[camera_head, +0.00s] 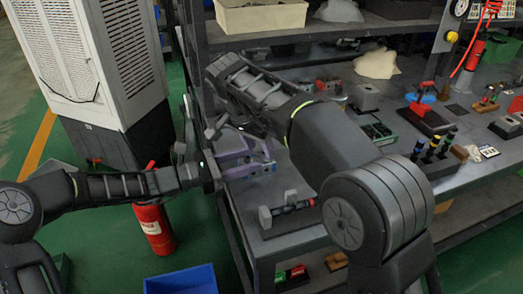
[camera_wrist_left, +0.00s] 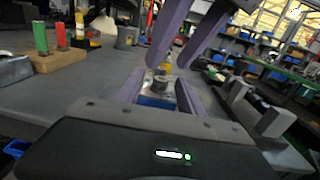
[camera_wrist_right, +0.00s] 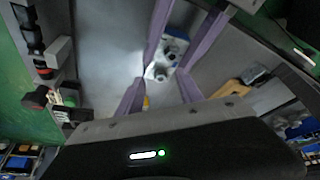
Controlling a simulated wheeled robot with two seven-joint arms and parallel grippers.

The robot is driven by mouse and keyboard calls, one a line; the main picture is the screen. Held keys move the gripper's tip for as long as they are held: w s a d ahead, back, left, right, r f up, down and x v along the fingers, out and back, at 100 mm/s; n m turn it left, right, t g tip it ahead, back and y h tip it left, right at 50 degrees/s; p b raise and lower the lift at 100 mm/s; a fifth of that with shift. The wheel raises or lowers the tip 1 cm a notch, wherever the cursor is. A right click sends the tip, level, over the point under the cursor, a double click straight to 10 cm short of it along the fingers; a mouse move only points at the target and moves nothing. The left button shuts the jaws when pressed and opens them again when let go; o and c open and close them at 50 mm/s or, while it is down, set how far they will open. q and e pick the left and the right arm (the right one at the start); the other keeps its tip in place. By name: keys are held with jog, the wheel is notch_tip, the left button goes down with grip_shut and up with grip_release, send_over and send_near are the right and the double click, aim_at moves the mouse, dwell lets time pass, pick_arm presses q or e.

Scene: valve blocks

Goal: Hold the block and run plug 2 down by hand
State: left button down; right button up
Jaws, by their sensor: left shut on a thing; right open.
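The valve block (camera_head: 262,168) is at the left edge of the bench, partly hidden by purple fingers. In the right wrist view the block (camera_wrist_right: 160,72) is pale with blue and dark round plugs on top; which is plug 2 I cannot tell. In the left wrist view the block (camera_wrist_left: 157,101) shows blue between the fingers. My left gripper (camera_head: 232,165) comes in from the left and is shut on the block. My right gripper (camera_head: 235,143) is open above the block, its fingers spread either side of the plugs in the right wrist view. Contact with a plug is not clear.
A dark tool with a grey clamp (camera_head: 290,205) lies at the bench's front. A rack of bottles (camera_head: 433,148) and several fixtures stand to the right. A cream bin (camera_head: 260,15) sits on the shelf above. A red extinguisher (camera_head: 153,225) and blue crate (camera_head: 182,280) are on the floor.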

jog(key=v, duration=0.3)
jog(key=shift+s+a, duration=0.25)
jog(key=shift+s, duration=0.05)
jog(key=s+a, duration=0.6)
jog(key=s, duration=0.3)
jog(key=shift+a, duration=0.25)
jog(key=shift+f, duration=0.1)
pick_arm(q)
jog(key=c, duration=0.6)
grip_release()
jog(key=shift+c, duration=0.2)
jog(key=v, duration=1.2)
